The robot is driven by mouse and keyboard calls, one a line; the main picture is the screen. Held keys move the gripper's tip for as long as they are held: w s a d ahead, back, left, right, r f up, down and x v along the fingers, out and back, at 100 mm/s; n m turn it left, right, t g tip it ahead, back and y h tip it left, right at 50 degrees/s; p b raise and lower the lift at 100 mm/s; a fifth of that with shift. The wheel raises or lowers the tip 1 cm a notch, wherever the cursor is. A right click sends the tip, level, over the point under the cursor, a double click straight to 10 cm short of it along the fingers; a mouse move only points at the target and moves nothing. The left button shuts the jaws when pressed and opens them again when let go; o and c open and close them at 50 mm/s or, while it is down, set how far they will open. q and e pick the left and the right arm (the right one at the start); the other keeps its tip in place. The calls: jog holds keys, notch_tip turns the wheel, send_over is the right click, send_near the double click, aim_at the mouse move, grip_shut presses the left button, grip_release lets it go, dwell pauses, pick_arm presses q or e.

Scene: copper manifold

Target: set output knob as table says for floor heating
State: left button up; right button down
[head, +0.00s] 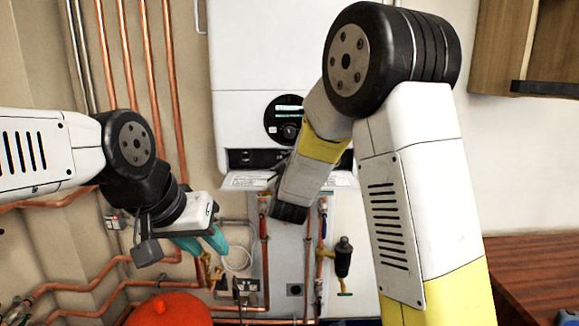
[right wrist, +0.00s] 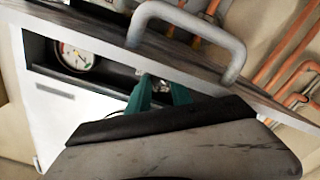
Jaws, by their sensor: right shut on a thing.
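The white boiler (head: 250,60) hangs on the wall, with a round black display (head: 270,122) on its front. Below it is a dark control recess (head: 240,158), partly hidden by my right arm. In the right wrist view the recess holds a round pressure gauge (right wrist: 75,56). My right gripper (right wrist: 160,92) has its teal fingers in the recess, right of the gauge, shut on a small knob (right wrist: 163,86) that is mostly hidden. A flap with printed tables (head: 245,180) hangs below the recess; its text is too small to read. My left gripper (head: 207,243) is open and empty, lower left.
Copper pipes (head: 150,60) run along the left wall and below the boiler. A red tank (head: 170,311) stands at the bottom left. A grey bar handle (right wrist: 190,20) crosses close to my right gripper. A wooden worktop (head: 535,270) is at the right.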

jog(key=shift+f, duration=0.1)
dwell(0.3)
jog(key=c, duration=1.4)
grip_release()
jog(key=shift+c, duration=0.2)
jog(key=shift+s, duration=0.15)
jog(key=s, duration=0.7)
jog(key=shift+s, duration=0.3)
